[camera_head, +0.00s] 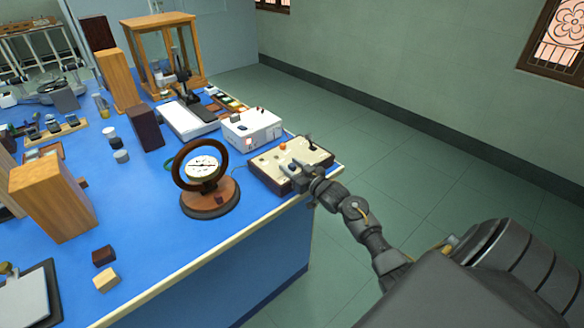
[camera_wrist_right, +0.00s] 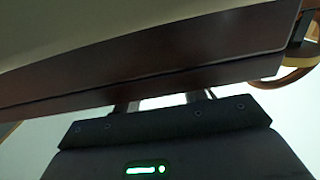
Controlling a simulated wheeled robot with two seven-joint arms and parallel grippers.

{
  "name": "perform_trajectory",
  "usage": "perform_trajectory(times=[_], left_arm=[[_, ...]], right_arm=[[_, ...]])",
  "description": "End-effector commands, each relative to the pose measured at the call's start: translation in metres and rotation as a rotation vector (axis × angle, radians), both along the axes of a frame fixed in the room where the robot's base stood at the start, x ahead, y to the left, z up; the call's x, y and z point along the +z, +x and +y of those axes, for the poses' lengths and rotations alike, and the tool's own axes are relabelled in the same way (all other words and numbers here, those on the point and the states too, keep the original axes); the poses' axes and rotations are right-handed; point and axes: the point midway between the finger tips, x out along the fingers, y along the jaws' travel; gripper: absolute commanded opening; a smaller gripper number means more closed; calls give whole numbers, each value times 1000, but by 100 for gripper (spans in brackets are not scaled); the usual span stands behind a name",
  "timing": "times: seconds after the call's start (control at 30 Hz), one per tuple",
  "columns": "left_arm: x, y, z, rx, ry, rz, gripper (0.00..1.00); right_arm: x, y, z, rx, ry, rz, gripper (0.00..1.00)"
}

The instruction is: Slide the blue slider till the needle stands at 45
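A wooden box with a cream top panel (camera_head: 266,168) stands at the table's right corner, with an orange knob (camera_head: 283,145) and a dark lever on top. I cannot make out the blue slider. A round white dial (camera_head: 201,167) sits inside a brown ring on a round wooden base, left of the box; its needle reading is too small to tell. My right gripper (camera_head: 299,169) is at the box's front right edge. In the right wrist view its fingers (camera_wrist_right: 163,102) stand apart, their tips hidden behind the box's dark side (camera_wrist_right: 160,62). My left gripper is out of view.
A white instrument box (camera_head: 252,129) stands just behind the wooden box. Blue tabletop is clear in front of the dial. The floor right of the table is free.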

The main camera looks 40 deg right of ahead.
Motion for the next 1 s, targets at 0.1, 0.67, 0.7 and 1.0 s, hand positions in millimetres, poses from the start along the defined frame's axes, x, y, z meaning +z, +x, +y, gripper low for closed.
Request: perform_trajectory(times=[0.1,0.67,0.7,1.0], left_arm=[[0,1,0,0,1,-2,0],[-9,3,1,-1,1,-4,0],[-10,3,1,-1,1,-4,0],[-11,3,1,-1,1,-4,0]], right_arm=[[0,0,0,0,0,0,42],[-2,-87,-5,1,-2,2,42],[-2,-93,-5,0,-1,2,42],[0,-108,-6,1,0,0,42]])
